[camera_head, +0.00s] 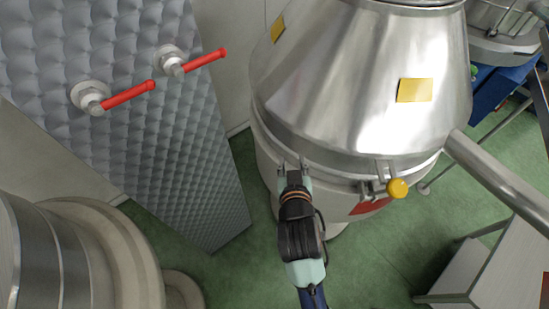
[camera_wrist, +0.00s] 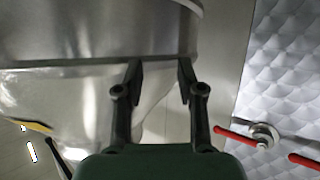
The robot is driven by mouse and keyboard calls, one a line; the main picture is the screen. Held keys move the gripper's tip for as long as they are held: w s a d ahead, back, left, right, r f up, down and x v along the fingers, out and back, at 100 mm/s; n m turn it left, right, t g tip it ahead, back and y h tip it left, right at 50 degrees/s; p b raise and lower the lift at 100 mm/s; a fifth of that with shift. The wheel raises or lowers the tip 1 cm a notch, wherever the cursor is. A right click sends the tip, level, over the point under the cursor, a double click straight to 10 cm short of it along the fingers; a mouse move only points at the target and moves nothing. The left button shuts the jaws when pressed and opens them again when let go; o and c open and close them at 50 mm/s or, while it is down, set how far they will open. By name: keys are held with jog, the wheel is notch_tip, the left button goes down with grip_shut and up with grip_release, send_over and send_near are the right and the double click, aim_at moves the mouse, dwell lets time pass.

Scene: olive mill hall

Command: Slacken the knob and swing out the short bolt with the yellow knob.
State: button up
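The yellow knob (camera_head: 397,188) is on a short metal bolt (camera_head: 376,187) at the front rim of the big steel vessel (camera_head: 350,80). The bolt sits in a bracket just under the cone's lower edge. Its threads are too small to make out. My gripper (camera_head: 293,168) is left of the knob, close to the same rim, and apart from the knob. In the wrist view its two fingers (camera_wrist: 159,70) are spread with nothing between them. The yellow knob cannot be made out in the wrist view.
A quilted metal panel (camera_head: 110,60) with two red-handled valves (camera_head: 128,94) stands at the left. A thick pipe (camera_head: 500,175) slopes down right of the knob. A red plate (camera_head: 369,206) is below the bolt. Green floor (camera_head: 370,260) is open in front.

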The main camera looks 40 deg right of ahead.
jog(key=shift+w+a+r, duration=0.3)
jog(key=shift+w+a, duration=0.2)
